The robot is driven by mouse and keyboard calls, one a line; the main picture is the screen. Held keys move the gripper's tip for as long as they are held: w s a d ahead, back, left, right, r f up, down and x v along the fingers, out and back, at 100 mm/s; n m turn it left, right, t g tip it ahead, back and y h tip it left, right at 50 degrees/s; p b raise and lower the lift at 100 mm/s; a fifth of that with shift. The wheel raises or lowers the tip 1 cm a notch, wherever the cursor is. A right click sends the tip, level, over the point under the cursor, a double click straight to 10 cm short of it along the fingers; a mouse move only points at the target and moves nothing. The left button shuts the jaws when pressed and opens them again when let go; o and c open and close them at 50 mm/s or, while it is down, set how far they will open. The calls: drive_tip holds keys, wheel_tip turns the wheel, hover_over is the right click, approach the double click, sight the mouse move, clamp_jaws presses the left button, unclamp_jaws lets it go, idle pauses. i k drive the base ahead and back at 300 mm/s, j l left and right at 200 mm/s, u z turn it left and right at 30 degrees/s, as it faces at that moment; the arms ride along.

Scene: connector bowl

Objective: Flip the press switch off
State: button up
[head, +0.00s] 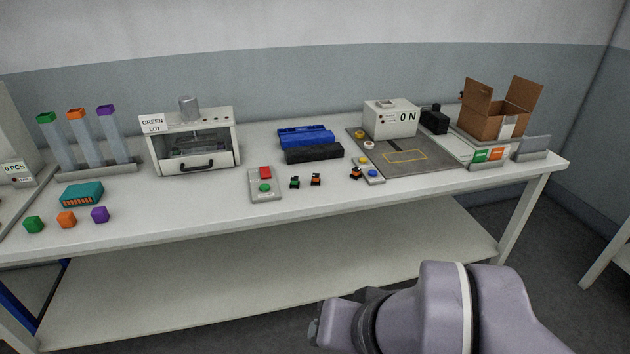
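A grey switch plate (257,196) lies near the front edge of the bench, with a red block (265,172) at its back and a round green button (264,187) in front. Its small lettering is too small to read. I cannot tell for sure that this is the press switch. A white machine (164,153) with a glass-like front, a black handle and a grey cylinder on top stands behind it to the left, with a "GREEN LOT" sign. My gripper (318,328) is low at the bottom of the view, in front of the bench; its fingers are not clear.
Small black connectors (295,183) lie right of the switch plate. Blue (304,137) and black (314,154) bins, an open carton (490,123) and coloured cubes (66,219) share the bench.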

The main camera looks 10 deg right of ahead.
sight(265, 175)
drive_tip(key=i+j, duration=0.2)
drive_tip(key=i, duration=0.4)
drive_tip(key=i+j, duration=0.15)
drive_tip(key=i, duration=0.45)
